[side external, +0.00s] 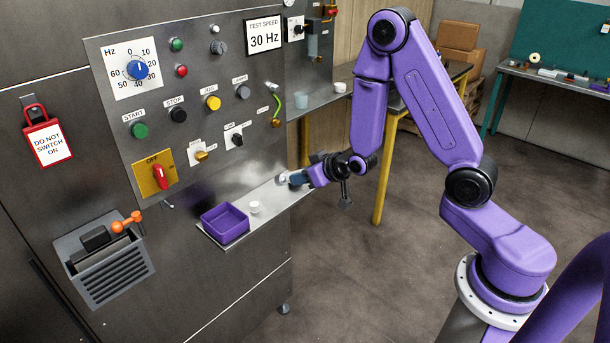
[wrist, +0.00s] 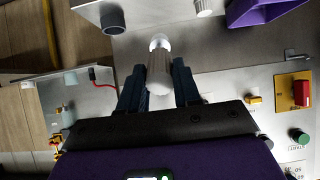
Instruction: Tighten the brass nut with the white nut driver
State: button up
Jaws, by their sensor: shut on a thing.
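My gripper (side external: 297,179) is low beside the steel shelf, with its fingers toward the panel. In the wrist view it is shut on the white nut driver (wrist: 159,72), a pale grey-white cylinder with a shiny rounded end that points away from the fingers, toward the shelf. In the side view the driver is small and mostly hidden by the fingers. A brass fitting (side external: 276,123), which seems to be the brass nut, is on the panel's right part, below a green-yellow wire (side external: 275,101). My gripper is below it and apart from it. I cannot make out the nut in the wrist view.
The shelf (side external: 230,238) carries a purple tray (side external: 224,222) and a small white cylinder (side external: 254,208). A dark grey cylinder (wrist: 112,19) stands near the shelf's end. Knobs and a red switch handle (side external: 160,176) project from the panel. The space right of the shelf is open.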

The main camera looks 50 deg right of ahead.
jog(key=shift+w+d, duration=0.15)
jog(key=shift+w, duration=0.1)
jog(key=shift+w+d+f+t, duration=0.3)
jog(key=shift+w+t, duration=0.1)
jog(key=shift+t, duration=0.1)
jog(key=s+d+r+t, duration=0.2)
jog(key=d+r+t, duration=0.3)
jog(key=d+r, duration=0.1)
jog(key=shift+s+r+t, duration=0.25)
jog(key=shift+r+t, duration=0.15)
jog(key=shift+r, duration=0.15)
jog(key=shift+w, duration=0.1)
dwell(0.3)
jog(key=shift+w, duration=2.15)
jog(key=shift+w, duration=1.35)
